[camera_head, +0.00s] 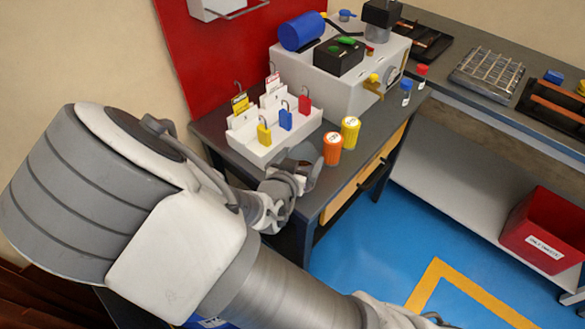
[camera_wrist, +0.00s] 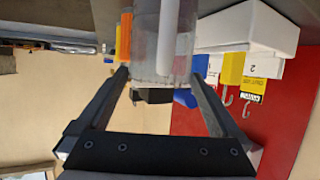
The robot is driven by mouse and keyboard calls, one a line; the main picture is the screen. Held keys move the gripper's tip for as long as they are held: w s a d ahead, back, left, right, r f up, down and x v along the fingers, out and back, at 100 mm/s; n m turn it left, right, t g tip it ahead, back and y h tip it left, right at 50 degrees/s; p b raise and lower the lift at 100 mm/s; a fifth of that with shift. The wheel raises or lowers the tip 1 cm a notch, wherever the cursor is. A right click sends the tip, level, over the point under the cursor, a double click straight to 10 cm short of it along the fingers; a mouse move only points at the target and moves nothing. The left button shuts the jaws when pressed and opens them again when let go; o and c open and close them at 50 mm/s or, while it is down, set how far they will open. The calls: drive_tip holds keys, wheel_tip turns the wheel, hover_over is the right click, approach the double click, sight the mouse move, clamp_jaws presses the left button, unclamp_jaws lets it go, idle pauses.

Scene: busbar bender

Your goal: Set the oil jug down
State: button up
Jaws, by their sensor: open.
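The oil jug (camera_wrist: 162,38) shows in the wrist view as a translucent grey container with a pale vertical strip. It is between the two fingers of my gripper (camera_wrist: 160,78), which are spread open around it. In the camera_head view my gripper (camera_head: 300,176) is low over the front end of the dark bench (camera_head: 318,197), in front of the white padlock tray. There I cannot make out the jug clearly behind the gripper and wrist. Its base contact with the bench is not clearly shown.
The white tray (camera_head: 258,153) with several tags and padlocks stands just behind my gripper. An orange container (camera_head: 333,149) and a yellow one (camera_head: 350,133) stand close on the right. The bender machine (camera_head: 330,85) stands farther back. A red bin (camera_head: 545,230) sits on the lower shelf.

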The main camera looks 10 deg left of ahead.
drive_tip(key=p+v, duration=0.2)
drive_tip(key=v, duration=0.9)
drive_tip(key=w+d+r+n+g+y, duration=0.1)
drive_tip(key=d+r+g+y, duration=0.25)
drive_tip(key=r, duration=0.35)
drive_tip(key=d+r+g+y, duration=0.3)
drive_tip(key=r+g, duration=0.1)
drive_tip(key=r, duration=0.3)
drive_tip(key=s+d+r+h, duration=0.2)
drive_tip(key=s+d, duration=0.3)
drive_tip(key=d, duration=0.3)
drive_tip(key=s+d+r+h, duration=0.2)
drive_tip(key=s+d+r, duration=0.3)
drive_tip(key=d, duration=0.4)
drive_tip(key=shift+d+n+h, duration=0.2)
drive_tip(key=shift+n+h, duration=0.1)
drive_tip(key=shift+h, duration=0.05)
